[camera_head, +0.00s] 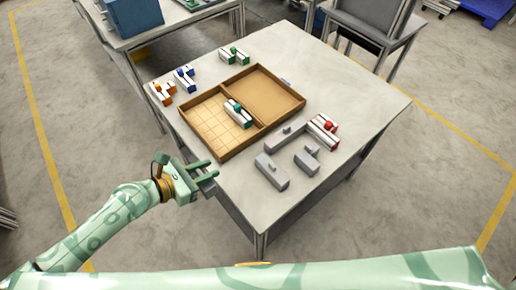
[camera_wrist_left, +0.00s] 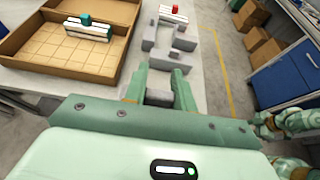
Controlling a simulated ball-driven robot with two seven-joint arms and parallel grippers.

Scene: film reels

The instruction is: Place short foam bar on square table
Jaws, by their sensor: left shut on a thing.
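My left gripper (camera_head: 207,170) is at the near left edge of the square table (camera_head: 365,95). In the left wrist view, its fingers (camera_wrist_left: 170,92) are shut on a small grey block, the short foam bar (camera_wrist_left: 160,97). In the head view the bar (camera_head: 209,177) is mostly hidden by the fingers, and whether it touches the table is unclear.
On the table are a two-part wooden tray (camera_head: 281,117) holding a white-and-teal piece (camera_head: 238,113), several grey blocks (camera_head: 272,172), a red-and-white piece (camera_head: 323,130), and orange, blue and green pieces at the far left. The near corner is bare.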

